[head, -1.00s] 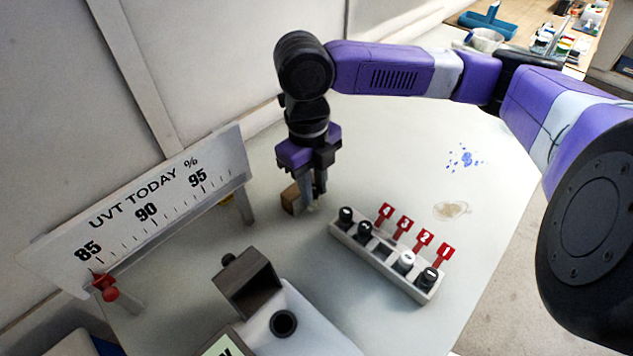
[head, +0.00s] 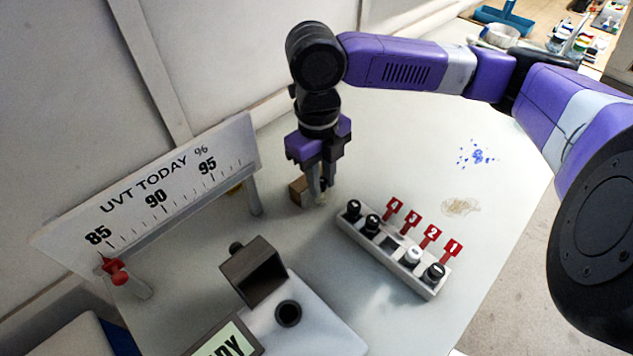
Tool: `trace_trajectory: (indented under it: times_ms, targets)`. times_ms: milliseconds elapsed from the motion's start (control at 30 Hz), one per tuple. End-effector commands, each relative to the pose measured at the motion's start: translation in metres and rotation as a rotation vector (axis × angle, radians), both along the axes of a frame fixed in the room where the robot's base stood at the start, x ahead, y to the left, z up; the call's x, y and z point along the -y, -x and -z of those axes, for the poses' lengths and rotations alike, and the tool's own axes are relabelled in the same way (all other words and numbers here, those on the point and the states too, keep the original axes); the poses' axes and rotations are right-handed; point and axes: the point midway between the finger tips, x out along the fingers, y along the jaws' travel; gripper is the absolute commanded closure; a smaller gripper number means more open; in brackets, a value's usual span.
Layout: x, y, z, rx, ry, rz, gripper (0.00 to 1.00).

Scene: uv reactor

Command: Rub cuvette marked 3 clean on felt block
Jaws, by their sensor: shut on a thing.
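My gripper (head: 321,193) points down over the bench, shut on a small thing. Its fingers and the distance mostly hide that thing; only a pale bit shows at the fingertips. I take it for the cuvette marked 3, but no mark on it can be read. A small brown block (head: 296,191), likely the felt block, sits just left of the fingertips and is partly behind them. Whether the held thing touches it I cannot tell. The pale rack (head: 380,256) has red flags numbered 4 to 1. The slot by flag 3 (head: 413,219) looks empty; black and white caps fill the others.
A reader with a dark raised lid (head: 254,270) and round port (head: 288,313) stands in front. The UVT scale board (head: 150,190) with a red pointer (head: 116,270) is at left. Blue spots (head: 478,155) and a brownish stain (head: 460,206) mark the open bench at right.

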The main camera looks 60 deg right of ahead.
Motion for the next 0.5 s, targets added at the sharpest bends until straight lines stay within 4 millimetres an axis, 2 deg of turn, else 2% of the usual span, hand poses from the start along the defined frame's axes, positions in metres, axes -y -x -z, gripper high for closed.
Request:
trace_trajectory:
  times_ms: [500]
  targets:
    - [0.019, 0.005, 0.0, 0.002, 0.002, 0.004, 1.0]
